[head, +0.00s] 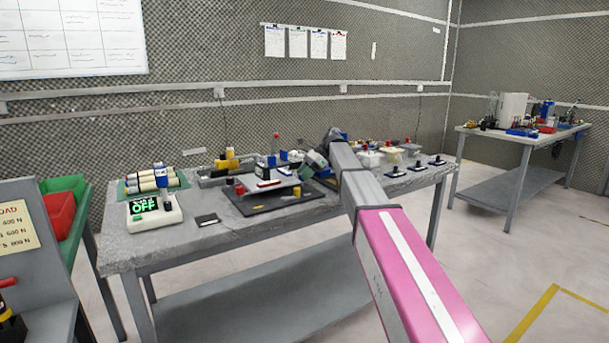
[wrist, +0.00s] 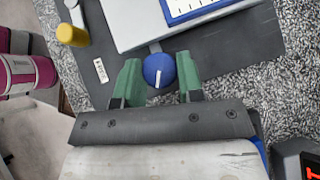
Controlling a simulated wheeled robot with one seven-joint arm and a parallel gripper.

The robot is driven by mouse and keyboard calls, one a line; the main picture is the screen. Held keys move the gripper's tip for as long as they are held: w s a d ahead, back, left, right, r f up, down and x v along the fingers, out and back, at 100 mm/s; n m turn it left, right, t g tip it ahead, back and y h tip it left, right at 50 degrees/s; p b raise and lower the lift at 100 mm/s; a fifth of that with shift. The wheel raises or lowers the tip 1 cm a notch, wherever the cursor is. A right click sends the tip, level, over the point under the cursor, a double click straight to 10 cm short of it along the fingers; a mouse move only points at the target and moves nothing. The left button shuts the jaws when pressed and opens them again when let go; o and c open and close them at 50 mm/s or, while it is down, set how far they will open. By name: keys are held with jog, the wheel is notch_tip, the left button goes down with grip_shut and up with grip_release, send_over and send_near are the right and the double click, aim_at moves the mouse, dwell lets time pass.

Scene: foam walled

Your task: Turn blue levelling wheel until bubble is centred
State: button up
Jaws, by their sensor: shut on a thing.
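The blue levelling wheel (wrist: 159,71), a round knob with a white line on top, sits between the green fingers of my gripper (wrist: 159,80). My gripper is shut on it from both sides. The white line stands nearly upright in the wrist view, leaning slightly. Beside the wheel is a light grey plate (wrist: 125,25) on a dark base (wrist: 235,50). A white, blue-edged block (wrist: 185,8) is cut off at the top edge. I cannot make out a bubble. In the head view the plate (head: 272,186) shows on its dark base, with my arm reaching in from the right.
A yellow knob (wrist: 72,35) and a small white label (wrist: 101,70) lie left of the wheel. The speckled bench (head: 190,240) also holds a box reading OFF (head: 153,212), batteries (head: 155,180) and several small fixtures to the right. Another bench (head: 500,136) stands at the far right.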

jog(key=shift+w+n+g+h, duration=0.15)
jog(key=shift+n+g+h, duration=0.35)
jog(key=shift+n+g, duration=0.5)
jog(key=shift+n, duration=0.4)
jog(key=o, duration=0.7)
jog(key=shift+c, duration=0.2)
jog(key=shift+r, duration=0.1)
